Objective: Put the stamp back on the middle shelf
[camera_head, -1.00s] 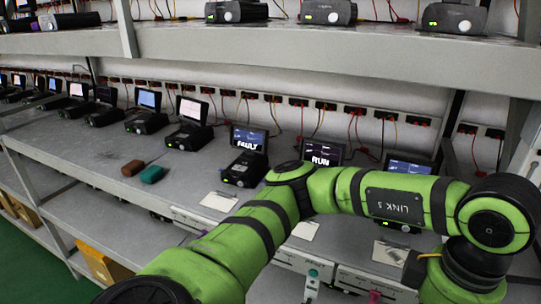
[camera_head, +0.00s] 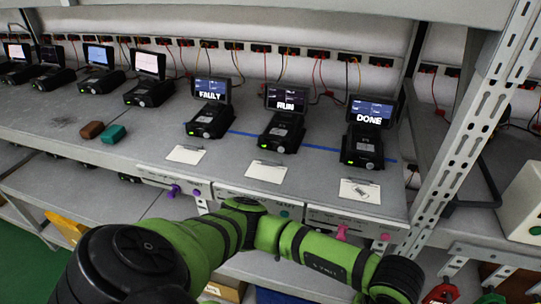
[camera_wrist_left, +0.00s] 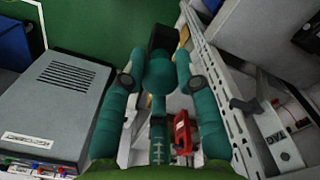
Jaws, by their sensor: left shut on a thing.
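My left gripper (camera_wrist_left: 157,66) shows in the left wrist view, its fingers closed around a teal, rounded piece with a dark block at its far end. This held piece looks like the stamp (camera_wrist_left: 164,40); its exact shape is hard to make out. In the head view my left arm crosses the bottom, and its gripper is hidden below the lower right edge. The middle shelf (camera_head: 225,165) carries the row of testers. My right gripper is not in view.
Testers reading FAULT (camera_head: 209,120), RUN (camera_head: 281,131) and DONE (camera_head: 363,145) stand on the shelf, with white cards before them. A perforated upright (camera_head: 472,120) stands right. A grey box (camera_wrist_left: 56,102) is at left.

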